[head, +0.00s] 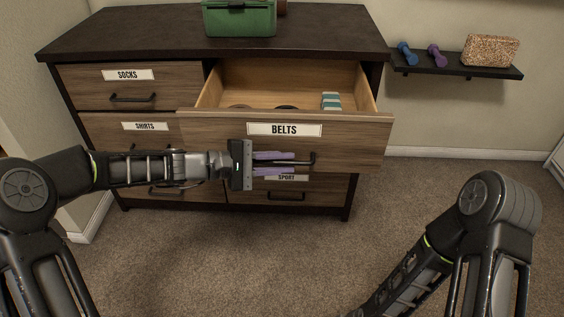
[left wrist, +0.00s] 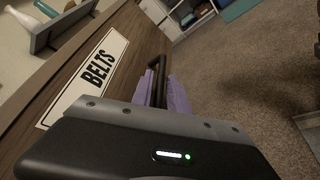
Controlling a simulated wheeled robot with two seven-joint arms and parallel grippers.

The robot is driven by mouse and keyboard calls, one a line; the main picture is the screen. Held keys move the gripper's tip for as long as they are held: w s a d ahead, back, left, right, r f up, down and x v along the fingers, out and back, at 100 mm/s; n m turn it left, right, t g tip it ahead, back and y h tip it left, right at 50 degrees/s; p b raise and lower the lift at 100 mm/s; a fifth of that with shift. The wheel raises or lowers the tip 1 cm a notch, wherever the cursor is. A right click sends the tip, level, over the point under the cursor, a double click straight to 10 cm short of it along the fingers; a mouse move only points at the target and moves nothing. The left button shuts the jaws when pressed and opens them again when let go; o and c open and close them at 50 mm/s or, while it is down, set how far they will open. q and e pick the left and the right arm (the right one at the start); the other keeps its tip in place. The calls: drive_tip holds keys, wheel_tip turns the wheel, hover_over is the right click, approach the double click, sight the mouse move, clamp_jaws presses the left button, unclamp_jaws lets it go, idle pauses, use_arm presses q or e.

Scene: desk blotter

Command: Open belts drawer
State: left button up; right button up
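The BELTS drawer (head: 350,135) is pulled well out of the dark-topped dresser, with its wooden inside showing. Its label reads BELTS and also shows in the left wrist view (left wrist: 85,82). My left gripper (head: 275,163) reaches in from the left in front of the drawer face. Its purple fingers lie on either side of the dark bar handle (left wrist: 156,75) and appear closed on it. The handle's right end (head: 312,160) sticks out past the fingers. My right arm shows at the lower right, but its gripper is out of view.
The SOCKS drawer (head: 170,85) is shut. SHIRTS (head: 110,128) and SPORT (head: 320,186) drawers sit lower, partly hidden. A green box (head: 239,20) stands on the dresser top. A wall shelf (head: 455,68) holds dumbbells and a speckled block. The carpet in front is clear.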

use_arm(q)
drive_tip(key=p+v, duration=0.2)
drive_tip(key=v, duration=0.6)
use_arm(e)
drive_tip(key=shift+s+a+r, duration=0.1)
drive_tip(key=shift+s+r, duration=0.1)
drive_tip(key=shift+r, duration=0.85)
use_arm(q)
drive_tip(key=shift+d, duration=0.1)
